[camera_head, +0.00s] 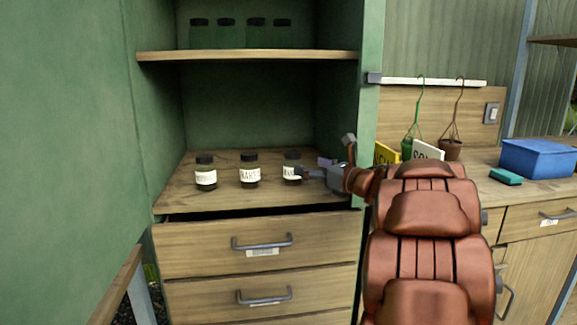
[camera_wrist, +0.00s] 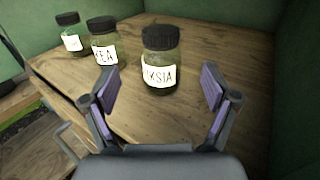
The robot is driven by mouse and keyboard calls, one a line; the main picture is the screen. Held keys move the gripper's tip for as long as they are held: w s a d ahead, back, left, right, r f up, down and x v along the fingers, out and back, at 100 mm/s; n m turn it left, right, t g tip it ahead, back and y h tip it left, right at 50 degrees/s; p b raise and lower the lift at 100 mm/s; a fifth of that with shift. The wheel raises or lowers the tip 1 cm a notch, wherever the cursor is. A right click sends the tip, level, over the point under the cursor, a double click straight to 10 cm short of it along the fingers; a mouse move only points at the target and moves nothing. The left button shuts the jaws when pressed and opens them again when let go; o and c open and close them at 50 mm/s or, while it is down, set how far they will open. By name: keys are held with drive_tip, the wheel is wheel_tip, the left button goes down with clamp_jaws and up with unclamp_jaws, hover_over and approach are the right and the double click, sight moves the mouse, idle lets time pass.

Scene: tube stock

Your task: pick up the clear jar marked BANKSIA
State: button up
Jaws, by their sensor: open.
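The clear jar marked BANKSIA (camera_wrist: 160,58) stands upright on the wooden cabinet top, with a black lid and a white label reading "KSIA" in the wrist view. It is the rightmost of three jars, and it also shows in the head view (camera_head: 291,167), partly covered by my gripper. My gripper (camera_wrist: 157,87) is open and empty, its purple-padded fingers spread to either side of the jar's line. The jar stands just beyond the fingertips, apart from them. In the head view my gripper (camera_head: 316,166) reaches in from the right at jar height.
A middle jar (camera_head: 250,170) and a left jar (camera_head: 205,173) stand in a row to the left. A shelf (camera_head: 250,56) with several dark jars hangs above. The green cabinet wall (camera_head: 365,120) is close on the right. Drawers are below.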

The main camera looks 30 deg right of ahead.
sight(292, 162)
drive_tip(key=shift+w+a, duration=0.25)
drive_tip(key=shift+w, duration=0.9)
drive_tip(key=w, duration=0.2)
drive_tip(key=w+f, duration=0.1)
drive_tip(key=w, duration=0.1)
drive_tip(key=shift+a, duration=0.35)
drive_tip(key=shift+w, duration=0.6)
drive_tip(key=c, duration=1.4)
drive_tip(key=shift+a+r, duration=0.1)
